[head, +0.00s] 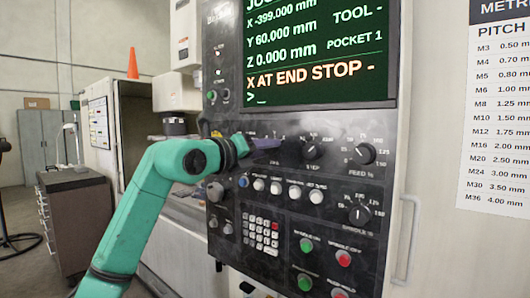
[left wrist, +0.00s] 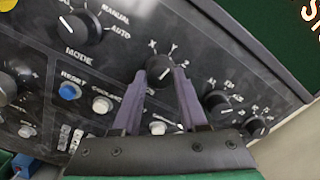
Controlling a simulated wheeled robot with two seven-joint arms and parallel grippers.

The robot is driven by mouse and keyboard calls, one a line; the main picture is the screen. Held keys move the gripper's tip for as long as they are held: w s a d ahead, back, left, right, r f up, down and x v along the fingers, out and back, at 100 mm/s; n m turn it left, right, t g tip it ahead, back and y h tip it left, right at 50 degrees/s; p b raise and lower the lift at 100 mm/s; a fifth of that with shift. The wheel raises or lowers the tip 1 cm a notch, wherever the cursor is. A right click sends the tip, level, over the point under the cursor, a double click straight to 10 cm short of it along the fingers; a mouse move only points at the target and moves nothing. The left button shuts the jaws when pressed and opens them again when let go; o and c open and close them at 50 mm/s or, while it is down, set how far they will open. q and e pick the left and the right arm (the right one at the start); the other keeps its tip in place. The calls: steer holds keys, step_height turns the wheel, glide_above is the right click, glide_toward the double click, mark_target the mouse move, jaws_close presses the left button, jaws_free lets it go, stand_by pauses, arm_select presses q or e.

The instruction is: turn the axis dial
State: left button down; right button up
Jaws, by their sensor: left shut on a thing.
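The axis dial (left wrist: 158,66) is a black round knob with the letters X, Y and Z above it in the left wrist view. My left gripper (left wrist: 165,78) has its two purple fingers closed around the knob, one on each side. Which letter the knob points at cannot be told clearly. In the head view my left gripper (head: 265,143) reaches the panel from the left and hides the dial. The screen (head: 318,50) reads X -399.000 mm, Y 60.000 mm, Z 0.000 mm and "X AT END STOP -". My right gripper is not in view.
The step dial (head: 309,149) and feed dial (head: 363,153) sit right of the gripper. The mode dial (left wrist: 80,25) is left of the axis dial in the left wrist view. A row of buttons (head: 276,187) and a keypad (head: 262,231) lie below. A door handle (head: 408,240) stands at the right.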

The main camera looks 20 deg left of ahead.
arm_select(q)
steer(key=n+b, duration=0.2)
steer(key=n, duration=0.8)
steer(key=shift+r, duration=0.15)
steer(key=shift+n, duration=0.3)
steer(key=shift+c, duration=2.2)
jaws_free()
steer(key=shift+a, duration=0.1)
steer(key=b+v, duration=0.6)
steer(key=v, duration=0.8)
steer(key=shift+s, duration=0.3)
